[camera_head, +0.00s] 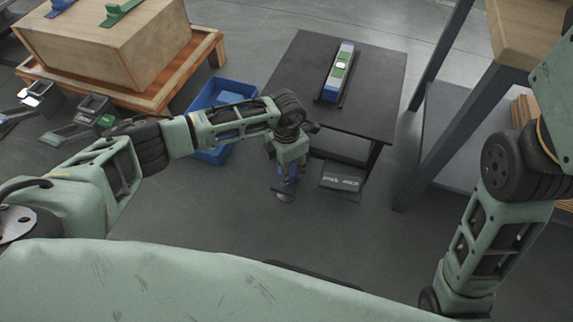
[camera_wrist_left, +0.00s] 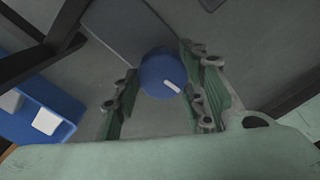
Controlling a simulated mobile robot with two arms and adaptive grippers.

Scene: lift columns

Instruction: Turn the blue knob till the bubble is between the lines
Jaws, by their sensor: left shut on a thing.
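The blue knob (camera_wrist_left: 160,66), round with a white mark pointing to the lower right, sits between the fingers of my left gripper (camera_wrist_left: 163,85) in the left wrist view. My left gripper (camera_head: 286,183) points down in front of the dark table in the head view and is shut on the knob, most of which it hides there. The level (camera_head: 335,82), a blue and white bar with a green vial (camera_head: 343,58), lies on the table top. The bubble and lines are too small to make out. My right gripper is out of view.
The dark table (camera_head: 376,75) stands beyond my left gripper, with a dark lettered plate (camera_head: 343,177) near its foot. A blue bin (camera_head: 208,155) is left of it. A wooden crate (camera_head: 110,45) stands further left. A workbench leg (camera_head: 430,130) is at right.

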